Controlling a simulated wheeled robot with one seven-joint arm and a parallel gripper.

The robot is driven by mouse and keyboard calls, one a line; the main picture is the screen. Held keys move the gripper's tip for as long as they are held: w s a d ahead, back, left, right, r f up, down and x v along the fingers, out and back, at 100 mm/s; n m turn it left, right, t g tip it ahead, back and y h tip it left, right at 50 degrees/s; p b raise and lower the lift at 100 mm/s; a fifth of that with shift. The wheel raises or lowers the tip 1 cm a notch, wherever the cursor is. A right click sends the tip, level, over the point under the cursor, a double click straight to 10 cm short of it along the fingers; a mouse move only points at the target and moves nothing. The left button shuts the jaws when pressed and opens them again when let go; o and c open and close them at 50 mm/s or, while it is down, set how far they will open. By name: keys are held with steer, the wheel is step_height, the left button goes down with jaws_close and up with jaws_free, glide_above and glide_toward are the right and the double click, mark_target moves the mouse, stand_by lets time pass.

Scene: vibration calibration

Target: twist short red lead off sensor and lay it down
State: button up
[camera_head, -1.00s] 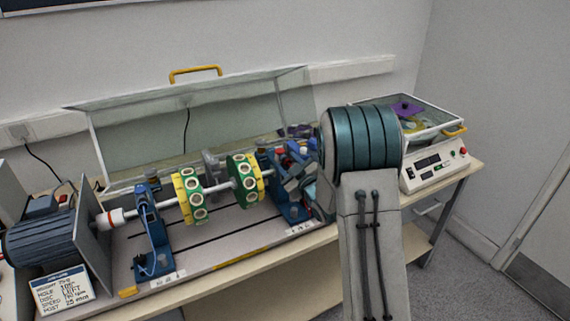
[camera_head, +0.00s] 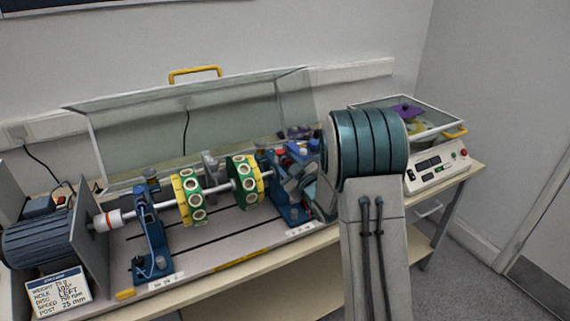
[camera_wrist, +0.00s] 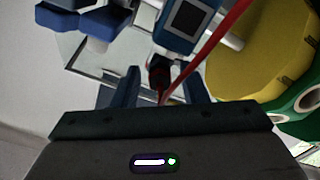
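In the wrist view the sensor (camera_wrist: 187,22) is a blue and white body with a dark square screen. A dark connector (camera_wrist: 158,72) sits at its lower end. The thin red lead (camera_wrist: 222,32) runs from near the connector up to the right, across the sensor's edge. My gripper (camera_wrist: 163,82) has its two dark blue fingers apart, one on each side of the connector, with visible gaps. Whether the fingertips are level with the connector in depth, I cannot tell. In the head view my arm hides most of the gripper, beside the right blue bearing stand (camera_head: 288,198).
A yellow and green disc (camera_head: 243,180) sits close by on the shaft; it fills the right of the wrist view (camera_wrist: 255,60). A raised clear cover (camera_head: 130,130) stands behind. A white control box (camera_head: 438,168) is at the table's right end.

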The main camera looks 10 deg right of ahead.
jaws_close()
steer(key=shift+f+n+b, duration=0.1)
steer(key=shift+n+b, duration=1.8)
steer(key=shift+b, duration=0.9)
steer(key=shift+n+b, duration=2.6)
steer(key=shift+b, duration=1.3)
stand_by(0.9)
